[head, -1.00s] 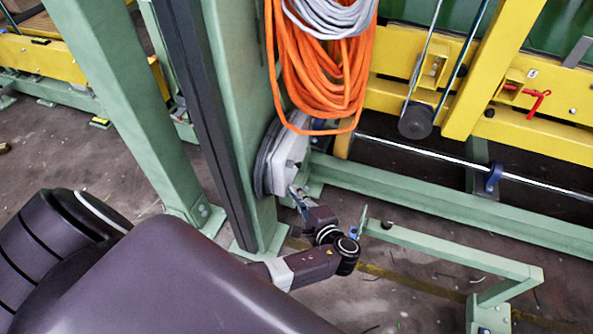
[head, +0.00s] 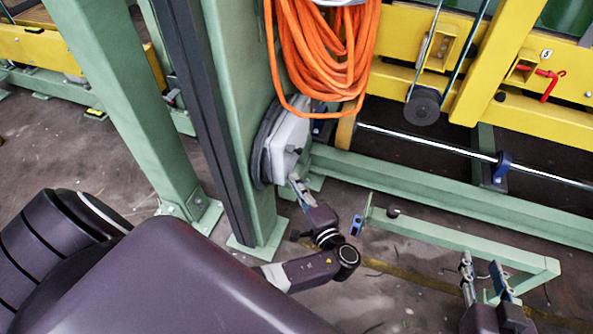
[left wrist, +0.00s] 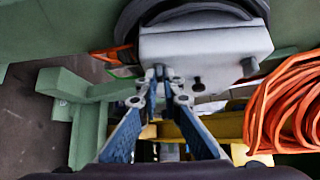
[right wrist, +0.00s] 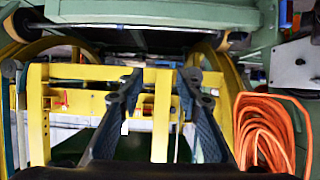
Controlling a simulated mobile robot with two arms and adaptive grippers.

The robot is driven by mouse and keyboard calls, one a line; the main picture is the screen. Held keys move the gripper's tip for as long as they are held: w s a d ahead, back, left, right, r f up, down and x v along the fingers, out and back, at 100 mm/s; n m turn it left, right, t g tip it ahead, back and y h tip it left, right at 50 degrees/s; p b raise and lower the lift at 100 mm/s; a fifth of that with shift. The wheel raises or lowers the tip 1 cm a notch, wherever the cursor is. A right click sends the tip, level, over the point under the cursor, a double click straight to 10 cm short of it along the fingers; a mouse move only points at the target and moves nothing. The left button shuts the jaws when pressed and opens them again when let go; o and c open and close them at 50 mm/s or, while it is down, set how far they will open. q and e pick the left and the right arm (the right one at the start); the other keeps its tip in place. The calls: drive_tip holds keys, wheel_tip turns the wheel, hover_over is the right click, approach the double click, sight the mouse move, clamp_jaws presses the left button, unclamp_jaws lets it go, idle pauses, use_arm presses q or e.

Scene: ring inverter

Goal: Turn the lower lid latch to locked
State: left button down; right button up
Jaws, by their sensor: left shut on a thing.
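A pale grey box with a lid (head: 290,135) is mounted on the green post; in the left wrist view the box (left wrist: 205,45) fills the top middle. My left gripper (head: 294,180) is at the lower edge of the box. In the left wrist view its fingertips (left wrist: 160,80) are closed together on a small dark part at the box's edge, which I take as the lower lid latch. The fingers mostly hide it, so its angle cannot be told. A second dark knob (left wrist: 249,66) sits at another corner. My right gripper (head: 484,264) is open and empty, far from the box.
An orange cable coil (head: 325,50) hangs just above the box. A low green rail (head: 460,236) stands between the box and my right gripper. A yellow frame (head: 540,125) and a shiny rod (head: 430,143) lie behind. Bare floor shows below the box.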

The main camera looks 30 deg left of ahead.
use_arm(q)
drive_tip(key=shift+s+f+n+y+b, duration=0.15)
drive_tip(key=shift+n+y+b, duration=0.15)
drive_tip(key=shift+b, duration=0.3)
use_arm(e)
wheel_tip(320, 180, up, 8)
drive_tip(key=w+a+t+y, duration=0.1)
drive_tip(key=w+t, duration=0.1)
drive_tip(key=t, duration=0.2)
drive_tip(key=shift+w+a, duration=0.35)
use_arm(q)
drive_tip(key=c, duration=2.1)
unclamp_jaws()
drive_tip(key=v, duration=1.2)
drive_tip(key=shift+a, duration=0.1)
